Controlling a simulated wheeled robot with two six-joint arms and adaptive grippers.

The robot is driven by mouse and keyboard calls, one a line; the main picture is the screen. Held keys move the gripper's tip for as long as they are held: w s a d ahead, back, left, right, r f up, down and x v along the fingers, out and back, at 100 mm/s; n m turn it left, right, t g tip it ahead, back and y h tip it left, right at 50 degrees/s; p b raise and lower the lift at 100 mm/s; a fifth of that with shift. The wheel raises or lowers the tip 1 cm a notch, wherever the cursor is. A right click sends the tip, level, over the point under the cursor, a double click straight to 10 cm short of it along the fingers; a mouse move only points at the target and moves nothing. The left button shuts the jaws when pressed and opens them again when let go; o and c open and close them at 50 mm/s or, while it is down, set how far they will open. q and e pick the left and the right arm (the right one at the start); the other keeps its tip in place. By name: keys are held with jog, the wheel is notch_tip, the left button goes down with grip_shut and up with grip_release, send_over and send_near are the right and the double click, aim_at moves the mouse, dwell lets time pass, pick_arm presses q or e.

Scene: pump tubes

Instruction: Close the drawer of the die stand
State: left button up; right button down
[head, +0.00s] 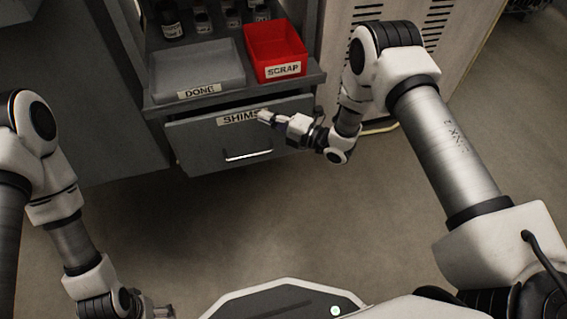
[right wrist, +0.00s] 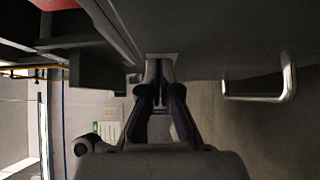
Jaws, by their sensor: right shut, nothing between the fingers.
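The die stand (head: 312,80) has a grey drawer (head: 195,142) labelled SHIMS, with a bright bar handle (head: 248,155). A dark gap runs above the drawer front, which stands a little forward of the stand. My right gripper (head: 265,116) is shut and empty, its tips at or very near the upper drawer front, covering the end of the label. In the right wrist view, the shut fingertips (right wrist: 160,62) meet the dark drawer face (right wrist: 215,50), with the handle (right wrist: 288,80) to their right. I cannot tell whether they touch. My left gripper (head: 163,312) is partly cut off at the bottom edge.
On top of the stand are a grey DONE tray (head: 160,85) and a red SCRAP bin (head: 277,42); dark bottles (head: 171,22) stand behind. A pale vented cabinet (head: 340,60) is to the right. The floor (head: 230,220) in front of the drawer is clear.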

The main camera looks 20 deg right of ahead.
jog(key=w+b, duration=0.2)
jog(key=w, duration=0.4)
jog(key=shift+w, duration=0.4)
jog(key=shift+f, duration=0.1)
